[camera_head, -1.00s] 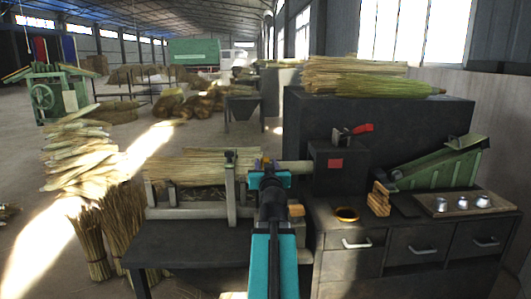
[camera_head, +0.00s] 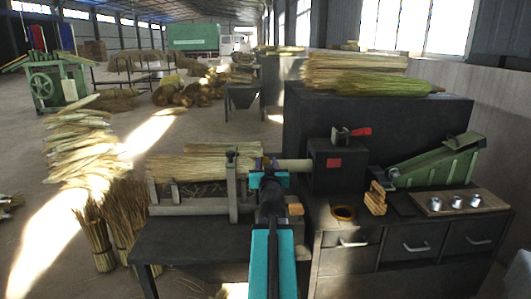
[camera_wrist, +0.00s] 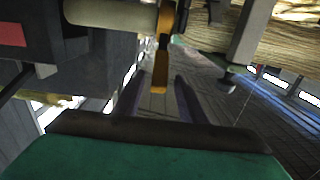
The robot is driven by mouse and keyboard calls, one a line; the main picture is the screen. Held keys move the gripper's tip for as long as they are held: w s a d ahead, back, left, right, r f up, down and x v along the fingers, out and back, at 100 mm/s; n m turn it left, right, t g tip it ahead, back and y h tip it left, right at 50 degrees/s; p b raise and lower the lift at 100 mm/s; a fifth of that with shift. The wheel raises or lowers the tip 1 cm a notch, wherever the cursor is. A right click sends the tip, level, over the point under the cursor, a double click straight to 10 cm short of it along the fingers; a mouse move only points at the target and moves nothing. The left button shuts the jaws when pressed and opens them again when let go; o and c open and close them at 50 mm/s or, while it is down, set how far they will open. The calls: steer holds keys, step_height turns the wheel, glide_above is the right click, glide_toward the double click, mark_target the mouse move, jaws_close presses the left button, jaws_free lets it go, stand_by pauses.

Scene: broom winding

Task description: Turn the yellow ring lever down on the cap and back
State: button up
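The yellow ring lever (camera_wrist: 161,66) hangs down from the end of a cream cylinder (camera_wrist: 110,14) in the wrist view. Its lower end lies between the fingertips of my gripper (camera_wrist: 160,78), with a visible space on each side. The two dark fingers are apart. In the head view my gripper (camera_head: 268,168) is at the left end of the cream cylinder (camera_head: 296,165), and it mostly hides the lever. I cannot make out the cap apart from the cylinder's end.
A straw-filled rack (camera_head: 192,206) is to the left.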

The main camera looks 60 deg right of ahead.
steer(key=shift+p+x, duration=0.85)
steer(key=shift+p, duration=0.2)
steer(key=shift+w+d, duration=0.2)
steer(key=shift+d, duration=0.2)
steer(key=shift+x, duration=2.25)
jaws_close()
